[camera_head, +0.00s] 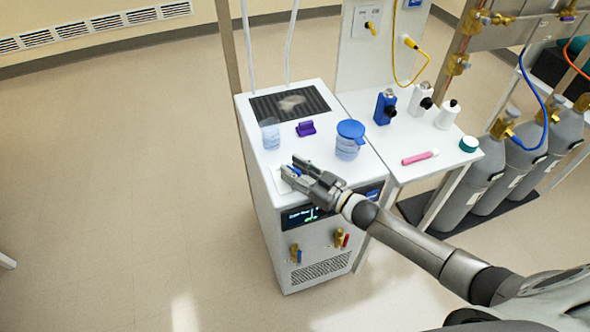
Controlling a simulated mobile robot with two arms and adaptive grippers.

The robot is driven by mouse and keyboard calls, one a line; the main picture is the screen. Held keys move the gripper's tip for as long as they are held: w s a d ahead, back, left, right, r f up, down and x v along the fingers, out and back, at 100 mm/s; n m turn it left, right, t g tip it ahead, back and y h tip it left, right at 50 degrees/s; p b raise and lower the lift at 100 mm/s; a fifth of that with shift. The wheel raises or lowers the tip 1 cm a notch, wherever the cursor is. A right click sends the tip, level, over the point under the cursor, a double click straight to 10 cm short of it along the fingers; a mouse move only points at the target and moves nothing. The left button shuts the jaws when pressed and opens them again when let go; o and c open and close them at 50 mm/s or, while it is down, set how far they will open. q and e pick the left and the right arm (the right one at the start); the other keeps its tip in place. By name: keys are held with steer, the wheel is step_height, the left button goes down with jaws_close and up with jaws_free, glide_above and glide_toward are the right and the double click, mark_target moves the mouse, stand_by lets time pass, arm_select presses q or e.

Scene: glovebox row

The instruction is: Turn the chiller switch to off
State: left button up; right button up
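The chiller (262,222) is a white floor-standing cabinet in the middle of the head view, with a lit display (301,217) on its front. My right gripper (291,165) is over the front edge of its top, fingers pointing left and apart. A small blue part (293,171) on a pale plate (281,183) shows at the fingers. It may be the switch; its setting is mostly hidden, and I cannot tell whether the fingers touch it. My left gripper is not in view.
On the chiller top stand a clear cup (270,134), a purple piece (306,128) and a blue-lidded jar (349,140). A side table (388,160) holds bottles and a pink tube (420,157). Gas cylinders (525,160) stand right.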

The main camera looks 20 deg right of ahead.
steer(key=shift+s+d, duration=0.1)
steer(key=shift+s, duration=0.05)
steer(key=v, duration=1.1)
steer(key=shift+s+d, duration=0.2)
steer(key=shift+s, duration=0.1)
steer(key=shift+f, duration=0.1)
stand_by(0.3)
